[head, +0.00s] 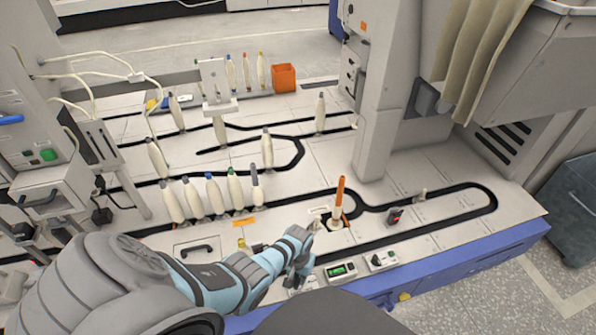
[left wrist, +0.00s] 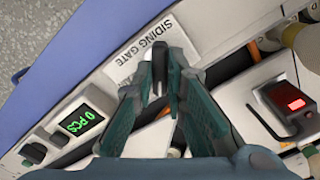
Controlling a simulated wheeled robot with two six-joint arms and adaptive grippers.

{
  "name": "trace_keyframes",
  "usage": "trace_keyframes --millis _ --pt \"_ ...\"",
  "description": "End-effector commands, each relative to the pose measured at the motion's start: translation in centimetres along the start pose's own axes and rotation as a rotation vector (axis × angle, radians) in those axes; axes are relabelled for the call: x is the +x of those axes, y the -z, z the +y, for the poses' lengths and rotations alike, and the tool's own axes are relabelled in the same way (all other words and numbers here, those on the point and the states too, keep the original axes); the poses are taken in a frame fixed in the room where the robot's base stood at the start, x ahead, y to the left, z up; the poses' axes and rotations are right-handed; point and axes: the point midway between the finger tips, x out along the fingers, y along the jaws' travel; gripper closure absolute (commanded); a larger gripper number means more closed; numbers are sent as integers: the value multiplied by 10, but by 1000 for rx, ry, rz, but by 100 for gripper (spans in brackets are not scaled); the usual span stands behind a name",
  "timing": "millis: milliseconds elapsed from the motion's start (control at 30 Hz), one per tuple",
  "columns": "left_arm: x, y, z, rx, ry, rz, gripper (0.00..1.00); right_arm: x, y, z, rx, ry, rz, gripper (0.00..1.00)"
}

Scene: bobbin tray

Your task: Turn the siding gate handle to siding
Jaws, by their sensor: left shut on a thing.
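The siding gate handle (left wrist: 158,84) is a small dark lever between my left fingertips, mostly hidden by them. It stands beside the white "SIDING GATE" label (left wrist: 146,38). My left gripper (left wrist: 160,62) is shut on the handle; in the head view it (head: 308,232) reaches down at the front of the track, just left of a bobbin with an orange top (head: 340,192). The fingers and arm hide the handle in the head view, so I cannot tell which way it points. My right gripper is not in view.
A green counter reading 0 PCS (left wrist: 78,121) and a box with a knob (head: 382,260) sit along the front edge. A red-lit sensor (left wrist: 290,100) stands by the track. Several cream bobbins (head: 213,193) stand in a row at left. A grey machine column (head: 385,100) rises behind.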

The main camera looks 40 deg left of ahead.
Motion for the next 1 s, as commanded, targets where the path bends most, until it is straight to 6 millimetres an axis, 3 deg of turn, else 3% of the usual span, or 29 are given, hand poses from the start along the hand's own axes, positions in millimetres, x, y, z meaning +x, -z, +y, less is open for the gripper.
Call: trace_keyframes --millis 300,800,833,900,1000 --pt "-1 2 1 -115 -3 5 100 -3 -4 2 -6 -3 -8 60" --pt "-1 2 1 -136 -4 6 100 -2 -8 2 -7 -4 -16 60" --pt "-1 2 1 -136 -4 6 83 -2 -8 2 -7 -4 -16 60" --pt "-1 2 1 -135 -3 5 72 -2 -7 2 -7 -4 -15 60" --pt "0 1 0 -135 -2 4 68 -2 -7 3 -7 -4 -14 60"
